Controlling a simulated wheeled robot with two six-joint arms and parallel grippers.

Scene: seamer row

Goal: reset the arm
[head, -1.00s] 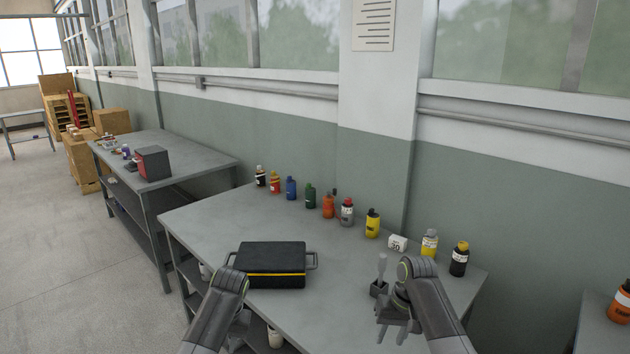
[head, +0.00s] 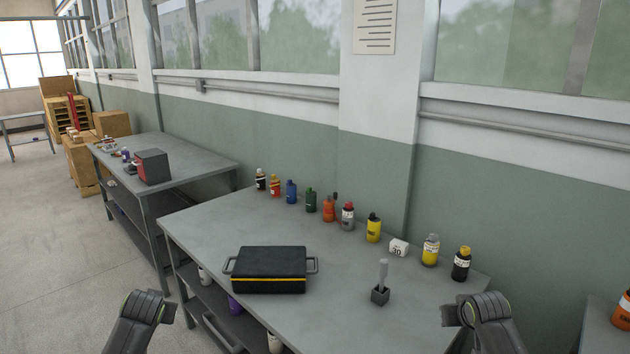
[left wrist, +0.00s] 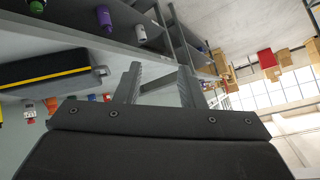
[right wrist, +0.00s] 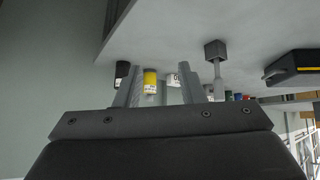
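My left arm (head: 140,318) is low at the bottom left of the head view, in front of the table's near edge; its fingers do not show there. In the left wrist view, my left gripper (left wrist: 160,70) has its fingers apart with nothing between them. My right arm (head: 484,318) is low at the bottom right of the head view, its fingers also out of sight. In the right wrist view, my right gripper (right wrist: 156,70) has its fingers apart; bottles show beyond them, and nothing is held.
A black case (head: 270,270) with a yellow stripe lies on the grey table (head: 345,315). A grey-handled tool stands in a small dark holder (head: 380,295). Several bottles and a white "30" block (head: 398,247) line the back edge. Another table (head: 205,158) stands beyond.

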